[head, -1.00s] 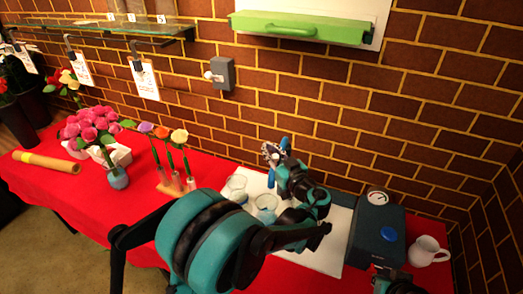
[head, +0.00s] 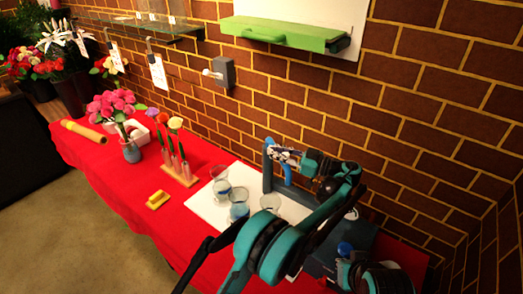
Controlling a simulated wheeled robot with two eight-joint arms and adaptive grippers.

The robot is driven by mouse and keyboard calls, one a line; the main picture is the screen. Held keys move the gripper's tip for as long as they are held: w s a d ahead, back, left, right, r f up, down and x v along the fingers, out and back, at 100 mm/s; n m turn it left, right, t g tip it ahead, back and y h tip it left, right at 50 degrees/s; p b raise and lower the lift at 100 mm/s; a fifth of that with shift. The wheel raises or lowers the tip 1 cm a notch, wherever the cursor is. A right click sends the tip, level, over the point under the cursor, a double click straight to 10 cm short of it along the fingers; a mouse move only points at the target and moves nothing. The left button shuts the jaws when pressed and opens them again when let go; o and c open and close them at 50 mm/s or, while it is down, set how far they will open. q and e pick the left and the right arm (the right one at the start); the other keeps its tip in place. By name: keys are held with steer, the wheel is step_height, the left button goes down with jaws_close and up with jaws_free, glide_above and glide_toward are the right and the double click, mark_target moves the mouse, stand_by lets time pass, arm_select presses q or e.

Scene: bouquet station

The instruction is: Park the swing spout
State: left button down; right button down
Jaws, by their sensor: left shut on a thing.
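My left gripper (head: 284,155) is up at the wall side of the white mat, its jaws shut. It is at a dark upright post (head: 267,168) and a bright blue part (head: 287,174) that hangs just below the jaws. This appears to be the swing spout, but the jaws and my arm cover much of it, so its exact angle cannot be told. Teal and black links at the bottom right belong to my right arm; its jaws do not show.
Several glass beakers (head: 239,204) stand on the white mat (head: 211,215) below the gripper. A dark box with a blue knob (head: 345,248) is at right. A flower rack (head: 181,175), yellow block (head: 157,199) and pink bouquet vase (head: 131,151) stand left on the red table (head: 110,178).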

arm_select(q)
steer(key=shift+w+d+n+g+y+p, duration=0.2)
steer(key=shift+d+n+g+y+p, duration=0.2)
steer(key=shift+d+n+g, duration=0.7)
steer(key=shift+a, duration=0.15)
steer(key=c, duration=1.4)
jaws_free()
steer(key=shift+m, duration=0.3)
steer(key=shift+v, duration=3.65)
steer(key=shift+w, duration=0.1)
